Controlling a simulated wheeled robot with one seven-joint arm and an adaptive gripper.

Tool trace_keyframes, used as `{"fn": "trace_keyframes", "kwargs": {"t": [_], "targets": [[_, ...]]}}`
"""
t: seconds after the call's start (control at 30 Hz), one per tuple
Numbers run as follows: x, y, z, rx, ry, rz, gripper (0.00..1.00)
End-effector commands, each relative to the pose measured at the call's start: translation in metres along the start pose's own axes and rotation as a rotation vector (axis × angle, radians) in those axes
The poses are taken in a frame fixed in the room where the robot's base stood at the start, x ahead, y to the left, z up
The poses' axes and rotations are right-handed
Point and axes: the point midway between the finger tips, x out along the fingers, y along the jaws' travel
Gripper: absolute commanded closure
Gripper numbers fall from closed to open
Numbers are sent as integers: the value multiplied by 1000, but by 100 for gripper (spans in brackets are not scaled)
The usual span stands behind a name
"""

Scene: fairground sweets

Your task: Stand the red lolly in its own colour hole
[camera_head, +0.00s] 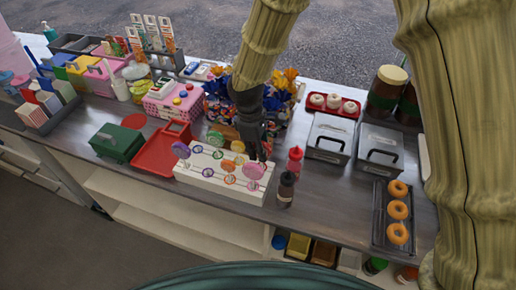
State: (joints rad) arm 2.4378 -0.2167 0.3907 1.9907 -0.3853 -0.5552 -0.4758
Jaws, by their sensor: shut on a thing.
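A white stepped lolly stand (222,188) sits near the counter's front edge, with coloured rings around its holes. Round lollies stand on it: purple (181,149), green (214,139), yellow (238,146), orange (230,167) and pink (254,170). My dark gripper (263,154) points down over the stand's right end, just behind the pink lolly. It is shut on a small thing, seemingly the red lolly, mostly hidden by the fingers. I cannot tell whether its stick is in a hole or above it.
Red and dark sauce bottles (286,188) stand close right of the stand. A red tray (160,150) and green box (117,144) lie left. Wrapped sweets (222,107) crowd behind. Grey lidded containers (329,137) and a doughnut tray (379,215) are right.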

Motion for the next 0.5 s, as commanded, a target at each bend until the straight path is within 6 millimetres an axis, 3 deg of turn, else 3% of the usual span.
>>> {"fn": "trace_keyframes", "kwargs": {"t": [0.37, 0.4, 0.5], "targets": [[5, 0, -1, 0, 0, 0, 100], [5, 0, -1, 0, 0, 0, 78], [5, 0, -1, 0, 0, 0, 60]]}}
